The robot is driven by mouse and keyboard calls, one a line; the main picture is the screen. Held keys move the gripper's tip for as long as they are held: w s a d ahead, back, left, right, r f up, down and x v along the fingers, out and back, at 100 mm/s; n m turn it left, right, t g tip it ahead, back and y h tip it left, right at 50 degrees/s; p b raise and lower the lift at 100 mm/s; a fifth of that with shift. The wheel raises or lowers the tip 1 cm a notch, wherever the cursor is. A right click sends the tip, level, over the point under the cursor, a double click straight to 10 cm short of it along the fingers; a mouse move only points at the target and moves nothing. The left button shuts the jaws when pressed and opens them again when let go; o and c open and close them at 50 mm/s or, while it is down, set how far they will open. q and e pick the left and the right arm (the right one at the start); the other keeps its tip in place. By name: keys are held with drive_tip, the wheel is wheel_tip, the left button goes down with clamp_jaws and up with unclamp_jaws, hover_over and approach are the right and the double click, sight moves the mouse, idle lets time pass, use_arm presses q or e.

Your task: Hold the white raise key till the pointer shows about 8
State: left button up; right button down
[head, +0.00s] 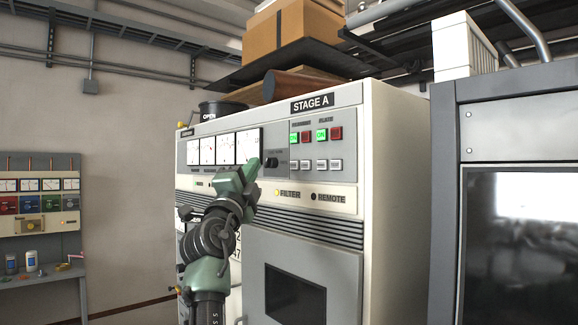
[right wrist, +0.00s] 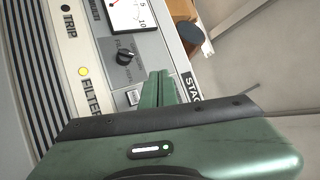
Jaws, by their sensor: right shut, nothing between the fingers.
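The grey control panel on the STAGE A cabinet carries a row of small white keys (head: 321,164); their lettering is too small to read, so I cannot tell which is the raise key. Part of one white key (right wrist: 133,97) shows beside my fingers in the right wrist view. The white dial meters (head: 225,149) are left of the keys. One meter (right wrist: 127,14) shows partly in the right wrist view, with 5 and 10 on its scale; its pointer reading is unclear. My right gripper (head: 254,166) is shut and empty, in front of the panel near the black selector knob (head: 270,162). My left gripper is out of view.
Lit green buttons (head: 321,135) and red buttons (head: 336,133) sit above the keys. A yellow FILTER lamp (head: 277,193) glows below. A dark grey rack (head: 447,200) stands at the right, and a bench (head: 40,278) is far left.

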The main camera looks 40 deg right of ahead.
sight(294, 165)
drive_tip(key=d+p, duration=0.4)
drive_tip(key=d, duration=0.4)
drive_tip(key=shift+w+d, duration=0.35)
drive_tip(key=shift+w, duration=0.1)
idle(1.8)
drive_tip(key=shift+d+b, duration=0.45)
